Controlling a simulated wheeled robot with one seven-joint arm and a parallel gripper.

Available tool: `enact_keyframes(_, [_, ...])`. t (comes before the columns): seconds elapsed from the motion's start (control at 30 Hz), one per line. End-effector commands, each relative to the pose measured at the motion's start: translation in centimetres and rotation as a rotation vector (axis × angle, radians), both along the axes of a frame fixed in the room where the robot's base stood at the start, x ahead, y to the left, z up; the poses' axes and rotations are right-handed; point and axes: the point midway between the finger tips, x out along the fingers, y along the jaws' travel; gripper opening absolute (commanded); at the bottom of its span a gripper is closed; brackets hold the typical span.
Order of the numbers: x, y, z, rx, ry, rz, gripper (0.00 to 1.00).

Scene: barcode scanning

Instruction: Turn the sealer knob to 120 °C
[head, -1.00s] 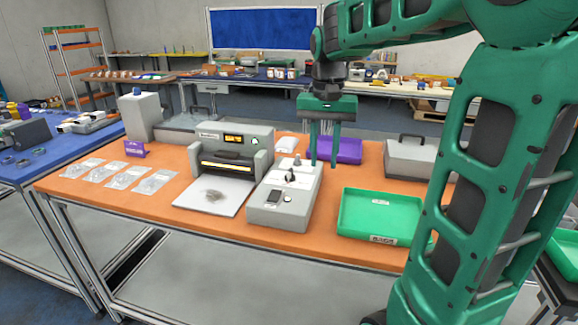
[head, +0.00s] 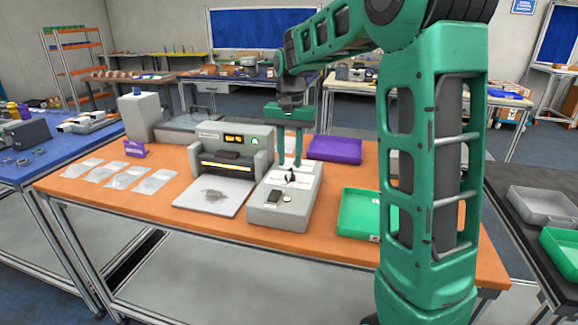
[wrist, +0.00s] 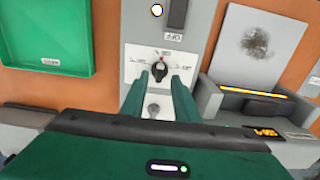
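The small dark sealer knob (head: 290,178) stands on the sloped top of the grey control box (head: 276,218). In the wrist view the knob (wrist: 159,69) sits on a white dial plate (wrist: 134,52) with red and dark labels around it, too small to read. My gripper (head: 290,164) points down over the knob. In the wrist view its two green fingers (wrist: 161,78) are apart, with the knob between or just past their tips; I cannot tell whether they touch it. The sealer (head: 232,142), with a lit orange display, stands left of the control box.
A green tray (head: 360,212) lies right of the control box, partly hidden by my arm. A purple tray (head: 335,149) lies behind it. Several clear pouches (head: 125,177) lie at the left on the orange table (head: 100,205).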

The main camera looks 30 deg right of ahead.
Motion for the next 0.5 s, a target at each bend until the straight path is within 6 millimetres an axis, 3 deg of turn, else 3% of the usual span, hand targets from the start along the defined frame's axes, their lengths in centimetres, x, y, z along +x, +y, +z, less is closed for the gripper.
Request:
enact_keyframes(0.2, [0.0,0.0,-2.2,0.0,0.0,0.0,0.28])
enact_keyframes(0.5, [0.0,0.0,-2.8,0.0,0.0,0.0,0.28])
